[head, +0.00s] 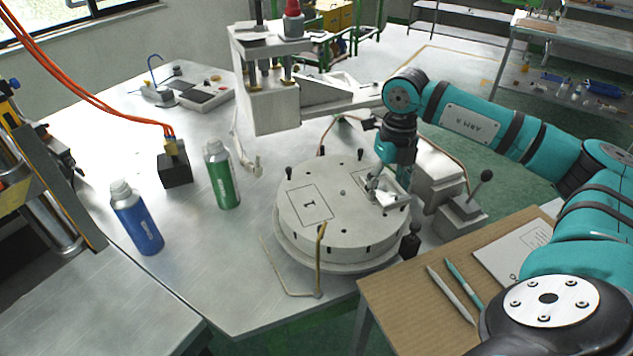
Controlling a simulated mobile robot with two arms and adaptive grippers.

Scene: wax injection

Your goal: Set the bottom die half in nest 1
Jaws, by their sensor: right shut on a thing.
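A round pale turntable (340,243) stands on the metal table. A square outline with a "1" in it, nest 1 (310,204), is on its left part and looks empty. My right gripper (374,187) points down over the turntable's right part, well apart from nest 1. It is shut on a small pale metal piece, seemingly the bottom die half (396,199), at or just above the second nest. The gripper and arm hide part of it, so I cannot tell whether it touches the turntable. My left gripper is out of view.
A press head (265,95) stands behind the turntable. A bent brass rod (321,262) stands at its front edge. Green (222,178) and blue (138,222) bottles stand left. A lever block (459,217) stands right, above a wooden desk (395,300) with pens and paper.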

